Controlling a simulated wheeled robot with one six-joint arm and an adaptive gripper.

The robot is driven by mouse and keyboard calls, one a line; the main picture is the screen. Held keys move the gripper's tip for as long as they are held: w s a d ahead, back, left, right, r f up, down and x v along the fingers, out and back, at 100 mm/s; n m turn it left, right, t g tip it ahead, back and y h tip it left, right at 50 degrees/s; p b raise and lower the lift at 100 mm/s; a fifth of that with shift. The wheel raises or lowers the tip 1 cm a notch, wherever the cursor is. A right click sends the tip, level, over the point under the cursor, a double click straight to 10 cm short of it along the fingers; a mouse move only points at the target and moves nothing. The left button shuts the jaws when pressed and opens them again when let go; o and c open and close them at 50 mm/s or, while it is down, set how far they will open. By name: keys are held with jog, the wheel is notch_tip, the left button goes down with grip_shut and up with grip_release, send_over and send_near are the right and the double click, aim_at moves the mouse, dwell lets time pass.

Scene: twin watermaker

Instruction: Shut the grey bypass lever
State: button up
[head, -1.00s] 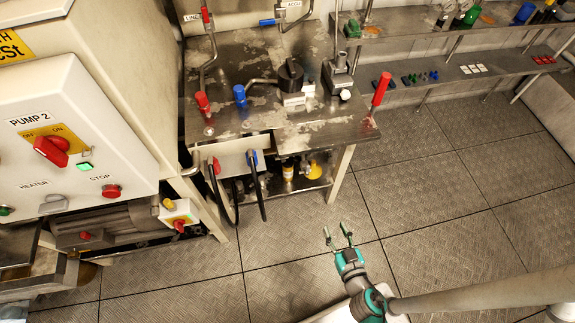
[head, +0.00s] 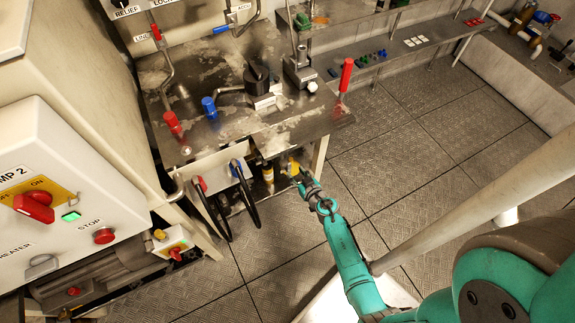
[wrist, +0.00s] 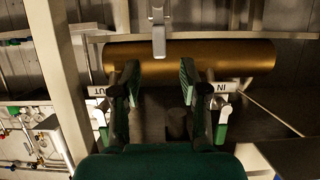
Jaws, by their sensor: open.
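In the wrist view a light grey lever (wrist: 158,30) shows at top centre, in front of a brass-coloured cylinder (wrist: 235,58). No label on it can be read, so I cannot confirm that it is the bypass lever. My gripper (wrist: 158,78) is open and empty, with its two fingers below the lever in the picture, one to each side of it. I see no contact. In the head view my gripper (head: 300,178) is beside the front right leg of the metal bench, and the grey lever cannot be made out there.
Pale levers with green parts stand left (wrist: 100,118) and right (wrist: 222,122) of the fingers, by the end labels. A pale post (wrist: 52,70) is at left.

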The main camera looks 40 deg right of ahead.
aim_at(290, 166)
jog(key=x, duration=0.7)
jog(key=shift+w, duration=0.1)
grip_shut()
